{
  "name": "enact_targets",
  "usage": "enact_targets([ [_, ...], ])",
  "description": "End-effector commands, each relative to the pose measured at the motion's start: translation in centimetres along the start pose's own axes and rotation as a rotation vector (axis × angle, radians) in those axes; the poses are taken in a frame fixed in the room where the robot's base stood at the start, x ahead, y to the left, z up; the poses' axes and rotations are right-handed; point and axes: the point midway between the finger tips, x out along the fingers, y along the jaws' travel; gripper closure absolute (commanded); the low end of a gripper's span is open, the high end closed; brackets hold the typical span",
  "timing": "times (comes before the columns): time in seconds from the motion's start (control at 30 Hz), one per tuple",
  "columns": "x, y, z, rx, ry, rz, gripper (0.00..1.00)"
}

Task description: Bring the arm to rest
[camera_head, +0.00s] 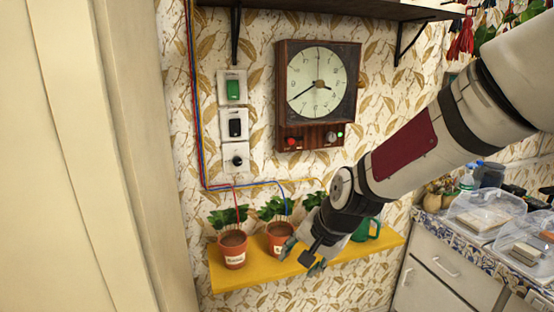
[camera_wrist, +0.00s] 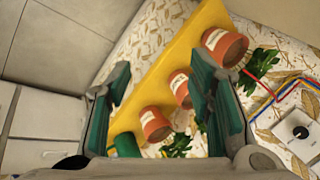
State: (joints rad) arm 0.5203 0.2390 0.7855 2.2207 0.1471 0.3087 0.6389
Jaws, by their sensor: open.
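My gripper (camera_head: 302,256) hangs in front of the yellow shelf (camera_head: 228,277) in the head view, at the end of my arm, which reaches in from the upper right. In the wrist view my gripper (camera_wrist: 165,95) has its two green-padded fingers wide apart. Nothing is held between them. Beyond the fingers lie the yellow shelf (camera_wrist: 155,85) and orange plant pots. I cannot tell the exact gap between the fingertips and the shelf.
Potted plants (camera_head: 232,250) and a green mug (camera_head: 367,230) stand on the shelf. A wall clock box (camera_head: 318,85) and switches (camera_head: 233,87) hang above. A counter (camera_head: 470,238) with clear containers (camera_head: 487,210) is at the right. A dark upper shelf (camera_head: 330,10) crosses the top.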

Motion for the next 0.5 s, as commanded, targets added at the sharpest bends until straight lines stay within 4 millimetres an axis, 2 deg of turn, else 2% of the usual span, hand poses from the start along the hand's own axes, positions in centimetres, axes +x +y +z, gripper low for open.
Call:
enact_targets([
  [0.03, -1.5, 0.9, 0.4, -0.059, 0.022, 0.044, 0.52],
  [0.17, -5.3, 3.6, 1.3, -0.19, 0.056, 0.151, 0.52],
  [0.33, -11.0, 6.9, 2.8, -0.325, 0.089, 0.258, 0.52],
  [0.5, -16.6, 10.1, 5.1, -0.43, 0.105, 0.323, 0.52],
])
